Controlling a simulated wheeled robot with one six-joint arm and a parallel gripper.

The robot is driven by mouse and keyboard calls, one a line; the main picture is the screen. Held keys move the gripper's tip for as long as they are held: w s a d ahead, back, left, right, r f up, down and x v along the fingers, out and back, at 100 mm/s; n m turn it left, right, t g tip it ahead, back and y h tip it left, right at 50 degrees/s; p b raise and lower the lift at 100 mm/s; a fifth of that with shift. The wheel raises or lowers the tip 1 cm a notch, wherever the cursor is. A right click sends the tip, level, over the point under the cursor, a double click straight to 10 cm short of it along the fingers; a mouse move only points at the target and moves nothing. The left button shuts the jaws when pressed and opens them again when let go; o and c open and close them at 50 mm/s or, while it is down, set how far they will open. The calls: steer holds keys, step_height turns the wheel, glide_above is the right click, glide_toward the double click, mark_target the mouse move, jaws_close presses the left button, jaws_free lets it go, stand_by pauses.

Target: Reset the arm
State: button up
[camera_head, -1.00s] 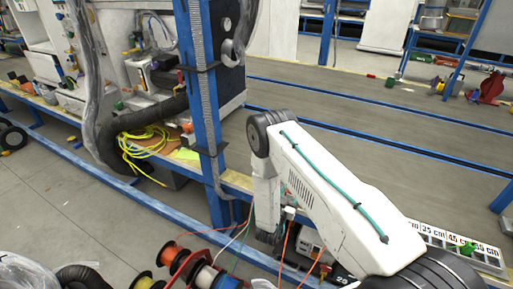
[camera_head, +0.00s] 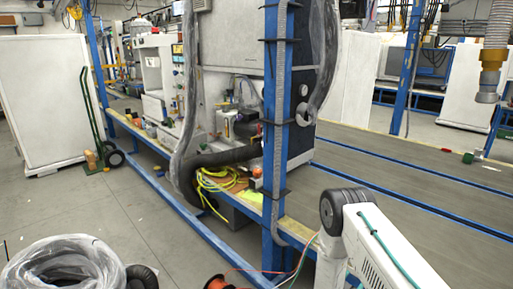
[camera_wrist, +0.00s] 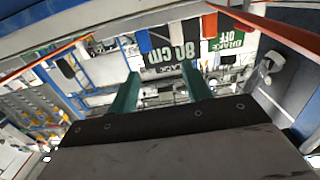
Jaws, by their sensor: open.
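My white arm with a teal cable (camera_head: 385,245) reaches in from the lower right of the head view. Its far end is cut off there, so the gripper is not seen in that view. In the wrist view my gripper (camera_wrist: 158,88) shows two green fingers standing apart, with nothing between them. Beyond the fingers is a wall of labelled panels, one reading "80 cm" (camera_wrist: 184,52). The fingers touch nothing that I can see.
A blue post (camera_head: 275,130) stands left of my arm, with a yellow cable coil (camera_head: 215,185) on the bench behind it. A bagged bin (camera_head: 65,265) is at lower left. A conveyor (camera_head: 400,175) runs behind the arm. Grey floor (camera_head: 115,200) is open at left.

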steer(key=s+a+f+n+g+y, duration=0.2)
steer(key=a+f+g+y, duration=0.35)
steer(key=f+y, duration=0.2)
steer(key=s+a+r+n+g+y, duration=0.1)
steer(key=s+a+r+g+y, duration=0.15)
steer(key=r, duration=0.35)
steer(key=s+a+r+n+g+y, duration=0.1)
steer(key=a+r, duration=0.3)
steer(key=r, duration=0.3)
steer(key=s+a+r+n+g+y, duration=0.1)
steer(key=s+a+r+g+y, duration=0.15)
steer(key=r, duration=0.35)
steer(key=s+d+r+n, duration=0.1)
steer(key=s+r, duration=0.8)
steer(key=r, duration=0.4)
steer(key=s+d+r+n, duration=0.1)
steer(key=s+d+r, duration=0.1)
steer(key=s+r, duration=0.8)
steer(key=s+d+r+n+h, duration=0.1)
steer(key=s+d+r+n, duration=0.1)
steer(key=s+r, duration=0.8)
step_height(320, 180, up, 6)
steer(key=shift+s+f, duration=0.15)
steer(key=shift+s, duration=0.1)
steer(key=shift+t, duration=0.25)
steer(key=shift+c, duration=0.2)
